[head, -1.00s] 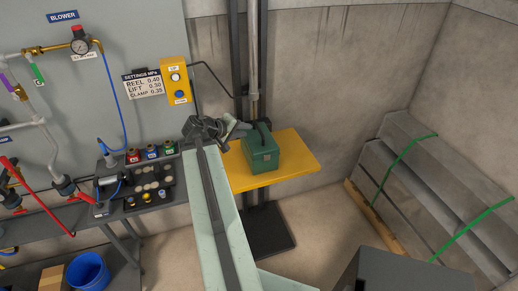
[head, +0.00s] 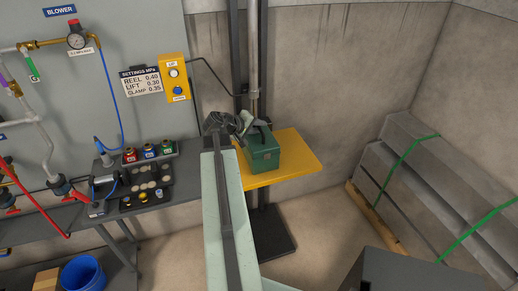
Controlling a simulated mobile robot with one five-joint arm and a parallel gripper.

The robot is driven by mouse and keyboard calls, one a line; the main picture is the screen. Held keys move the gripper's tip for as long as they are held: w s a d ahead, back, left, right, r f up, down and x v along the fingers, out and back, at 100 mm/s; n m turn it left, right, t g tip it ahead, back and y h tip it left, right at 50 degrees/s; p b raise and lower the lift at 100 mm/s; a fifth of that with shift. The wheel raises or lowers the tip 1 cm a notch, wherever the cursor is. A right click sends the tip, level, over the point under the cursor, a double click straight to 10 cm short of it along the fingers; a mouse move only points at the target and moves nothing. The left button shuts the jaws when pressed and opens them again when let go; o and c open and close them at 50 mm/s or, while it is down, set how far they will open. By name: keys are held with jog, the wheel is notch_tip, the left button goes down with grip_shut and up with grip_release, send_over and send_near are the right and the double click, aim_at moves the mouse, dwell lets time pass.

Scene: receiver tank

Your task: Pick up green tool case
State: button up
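The green tool case (head: 264,157) stands upright on the yellow platform (head: 299,161), with its dark handle on top. My gripper (head: 254,126) is at the handle, at the case's upper left. It overlaps the handle in the view and partly hides it. The fingers are too small and crowded against the handle to tell whether they are open or shut, or touching it. The case rests on the platform.
A wall post with a pipe (head: 253,60) rises right behind the platform. A yellow control box (head: 175,78) hangs left of it. A workbench with a dark tray (head: 146,187) stands at left. Grey strapped slabs (head: 427,192) lie at right. Open floor lies between.

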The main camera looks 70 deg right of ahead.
grip_shut()
dwell(1.4)
